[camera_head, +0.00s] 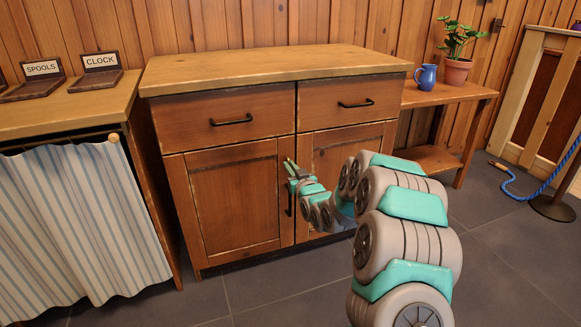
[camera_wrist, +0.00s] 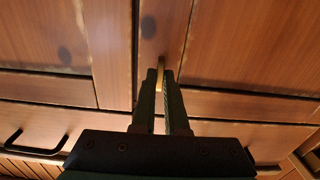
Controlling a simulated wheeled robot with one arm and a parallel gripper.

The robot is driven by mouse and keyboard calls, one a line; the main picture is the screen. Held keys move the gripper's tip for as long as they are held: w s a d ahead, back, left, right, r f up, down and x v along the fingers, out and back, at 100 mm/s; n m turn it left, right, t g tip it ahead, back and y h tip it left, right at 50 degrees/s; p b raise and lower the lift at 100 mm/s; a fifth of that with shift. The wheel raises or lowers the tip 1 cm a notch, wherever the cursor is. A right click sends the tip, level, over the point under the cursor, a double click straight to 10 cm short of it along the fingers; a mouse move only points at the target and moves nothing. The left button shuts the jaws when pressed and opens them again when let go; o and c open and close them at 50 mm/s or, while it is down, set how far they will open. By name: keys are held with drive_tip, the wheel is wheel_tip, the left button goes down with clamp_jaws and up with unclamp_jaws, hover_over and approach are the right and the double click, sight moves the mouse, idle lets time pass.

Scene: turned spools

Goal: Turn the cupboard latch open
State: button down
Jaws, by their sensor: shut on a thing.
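The wooden cupboard (camera_head: 235,200) stands ahead with both lower doors closed. The latch (camera_wrist: 160,75) is a small brass-coloured piece at the seam between the doors, near their top. In the wrist view it stands roughly upright between my fingertips. My gripper (camera_head: 290,168) is at the cupboard front, just below the drawers, and is shut on the latch. It also shows in the wrist view (camera_wrist: 165,85), with a dark finger on each side of the latch. The fingers hide part of the latch, and its pivot cannot be made out.
Two drawers with black handles (camera_head: 231,121) sit above the doors. A striped-curtain counter (camera_head: 60,130) stands close on the left. A low bench (camera_head: 455,95) with a blue jug (camera_head: 426,77) and potted plant (camera_head: 457,72) is at right. My arm covers much of the right door.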

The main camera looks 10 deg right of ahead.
drive_tip(key=shift+f, duration=0.1)
idle(0.5)
drive_tip(key=c, duration=0.9)
unclamp_jaws()
drive_tip(key=shift+c, duration=0.2)
drive_tip(key=shift+s, duration=0.1)
drive_tip(key=s+d, duration=0.1)
drive_tip(key=s, duration=0.6)
drive_tip(key=shift+s+d, duration=0.25)
drive_tip(key=s+r+g+h+p, duration=0.1)
drive_tip(key=s+g, duration=0.5)
drive_tip(key=s, duration=1.2)
drive_tip(key=s+a+r+m+g+h+p, duration=0.1)
drive_tip(key=s+g, duration=0.6)
drive_tip(key=s, duration=1.2)
drive_tip(key=s+r+m+g+h+p, duration=0.1)
drive_tip(key=s+r+g+p, duration=0.2)
drive_tip(key=s, duration=1.5)
wheel_tip(320, 180, up, 2)
drive_tip(key=g, duration=0.3)
drive_tip(key=shift+s+a+p, duration=0.15)
drive_tip(key=shift+a+p, duration=0.15)
drive_tip(key=shift+a, duration=0.05)
